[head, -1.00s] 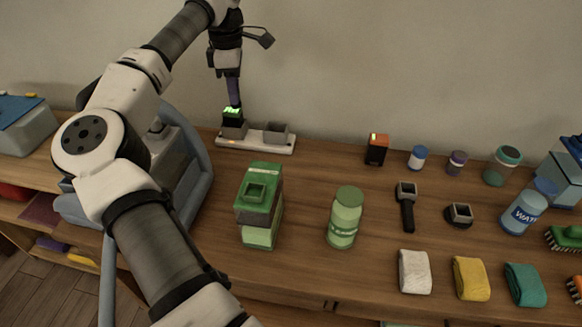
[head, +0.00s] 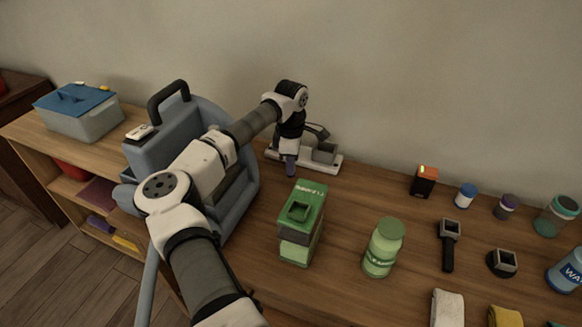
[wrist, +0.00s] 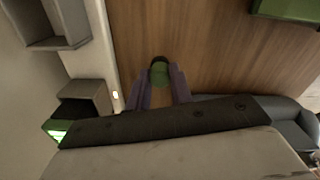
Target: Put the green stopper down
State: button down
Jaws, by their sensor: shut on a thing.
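The green stopper (wrist: 159,73) shows in the wrist view as a small rounded green piece with a dark end, between my purple fingertips. My gripper (wrist: 159,88) is shut on it, over bare wood just beside the white base of the twin-socket charger (wrist: 98,45). In the head view my gripper (head: 289,168) points down in front of the charger (head: 330,165), and the stopper cannot be made out there. I cannot tell whether the stopper touches the tabletop.
A green-lit block (wrist: 58,131) sits by the charger's near socket. A green box (head: 303,222) with a square top opening and a green-capped bottle (head: 384,248) stand nearer the front. Bare wood lies right of the charger.

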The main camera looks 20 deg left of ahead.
jog(key=shift+f, duration=1.25)
jog(key=shift+f, duration=0.15)
jog(key=c, duration=1.3)
grip_release()
jog(key=shift+o, duration=0.2)
notch_tip(320, 180, up, 12)
jog(key=b, duration=0.2)
jog(key=shift+r, duration=0.25)
